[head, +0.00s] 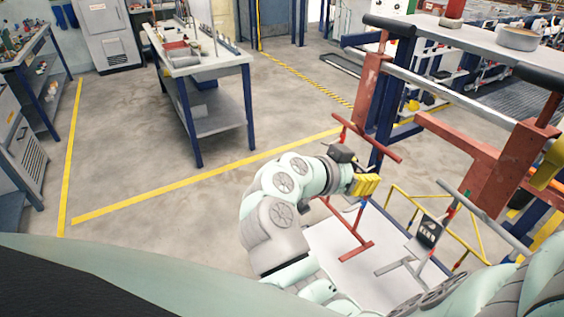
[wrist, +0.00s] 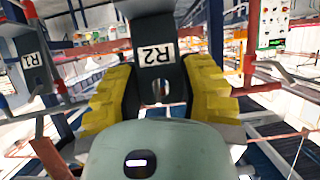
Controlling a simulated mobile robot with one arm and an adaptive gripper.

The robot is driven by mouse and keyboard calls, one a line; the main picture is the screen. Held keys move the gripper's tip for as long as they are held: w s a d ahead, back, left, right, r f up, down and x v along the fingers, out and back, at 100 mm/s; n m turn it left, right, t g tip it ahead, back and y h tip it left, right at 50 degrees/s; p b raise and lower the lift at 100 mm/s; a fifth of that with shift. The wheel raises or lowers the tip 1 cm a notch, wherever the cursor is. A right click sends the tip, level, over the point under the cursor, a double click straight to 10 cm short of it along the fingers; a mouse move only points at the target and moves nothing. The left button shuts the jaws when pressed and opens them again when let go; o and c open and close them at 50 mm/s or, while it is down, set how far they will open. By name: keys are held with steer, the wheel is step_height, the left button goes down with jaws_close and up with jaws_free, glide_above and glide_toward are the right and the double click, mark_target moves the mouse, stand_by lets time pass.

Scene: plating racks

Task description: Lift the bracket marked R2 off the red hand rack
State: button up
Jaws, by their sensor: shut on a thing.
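My gripper (head: 366,185), with yellow finger pads, is shut on the bracket marked R2 (wrist: 156,80). In the wrist view the dark bracket stands between both pads, its white R2 label facing the camera. In the head view the gripper mostly hides it. The red hand rack (head: 352,243) has a red post, a lower crossbar and an upper red bar beside my gripper. Red bar parts also show in the wrist view (wrist: 257,90). I cannot tell whether the bracket still touches the rack.
Another dark bracket (head: 431,231) hangs on a grey rack at the right; a bracket marked R1 (wrist: 33,62) shows left in the wrist view. A white tabletop (head: 330,240) lies below. A yellow rail frame (head: 465,225) and red uprights (head: 507,165) stand close at right.

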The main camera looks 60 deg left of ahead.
steer(key=shift+s, duration=0.2)
steer(key=s+b, duration=0.1)
steer(key=s, duration=0.6)
steer(key=shift+a+r, duration=0.2)
steer(key=shift+r, duration=0.2)
